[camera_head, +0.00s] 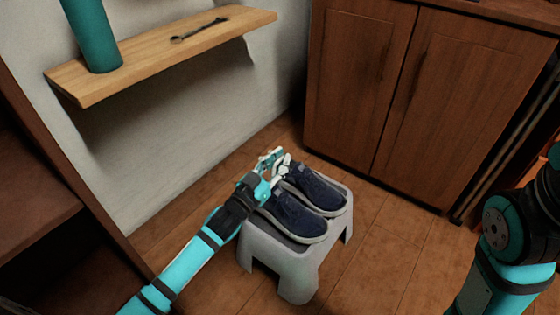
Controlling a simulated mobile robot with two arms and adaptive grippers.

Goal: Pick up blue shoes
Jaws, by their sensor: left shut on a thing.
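A pair of dark blue shoes with white soles sits on a grey step stool (284,265). The nearer shoe (291,217) is on the left and the farther shoe (318,187) lies beside it, toes pointing right. My left gripper (277,168) reaches in from the lower left and is at the heel end of the shoes, shut on a shoe. The wrist partly hides the heels, so I cannot tell exactly which shoe is gripped. Both shoes appear to rest on the stool. My right arm shows at the right edge, but its gripper is out of view.
A wooden shelf (160,58) on the wall holds a teal cylinder (92,35) and a dark wrench (199,30). A brown wooden cabinet (430,95) stands behind the stool. Brown furniture borders the left side. The tiled floor (390,255) right of the stool is clear.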

